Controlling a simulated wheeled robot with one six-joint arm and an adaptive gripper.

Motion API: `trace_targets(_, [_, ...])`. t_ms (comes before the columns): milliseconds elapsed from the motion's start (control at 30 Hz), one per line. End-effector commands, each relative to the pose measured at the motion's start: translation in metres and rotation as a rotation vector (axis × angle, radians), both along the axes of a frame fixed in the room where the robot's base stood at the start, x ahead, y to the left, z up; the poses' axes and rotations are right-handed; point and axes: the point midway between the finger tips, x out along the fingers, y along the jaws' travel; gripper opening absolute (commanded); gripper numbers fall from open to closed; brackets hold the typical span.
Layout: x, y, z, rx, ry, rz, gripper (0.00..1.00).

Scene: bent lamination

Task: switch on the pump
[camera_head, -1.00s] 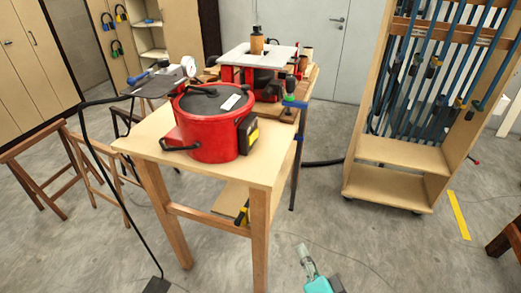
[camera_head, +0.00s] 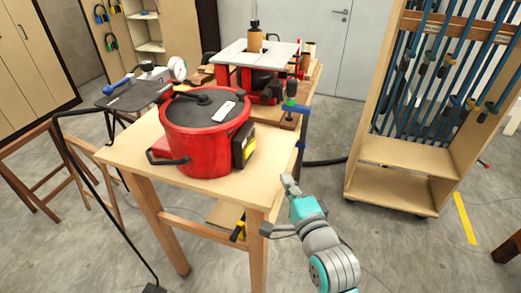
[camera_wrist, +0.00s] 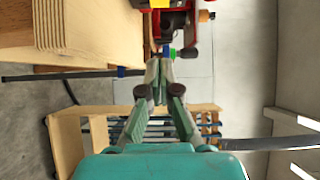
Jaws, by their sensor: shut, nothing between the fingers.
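A round red pot-shaped machine (camera_head: 207,135) with a black lid stands on the wooden table (camera_head: 125,155). No switch can be made out. My gripper (camera_head: 287,184) is shut and empty, to the right of the table's near right corner and apart from the red machine. In the wrist view the fingertips (camera_wrist: 160,72) meet, pointing past the table edge (camera_wrist: 75,30).
A wooden clamp rack (camera_head: 395,190) stands on the right. A black stand (camera_head: 125,97) is on the left.

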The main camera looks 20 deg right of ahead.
Motion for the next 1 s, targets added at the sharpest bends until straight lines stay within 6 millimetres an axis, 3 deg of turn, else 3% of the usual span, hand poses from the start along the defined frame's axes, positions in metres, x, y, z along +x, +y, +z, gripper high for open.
trace_targets(167, [0.002,0.0,0.0,-0.001,0.0,0.0,0.0])
trace_targets(333, [0.016,0.0,0.0,-0.001,-0.002,0.001,0.0])
trace_targets(833, [0.103,0.0,0.001,-0.001,-0.001,0.001,0.0])
trace_targets(1000, [0.118,0.019,0.001,-0.003,-0.001,0.003,0.0])
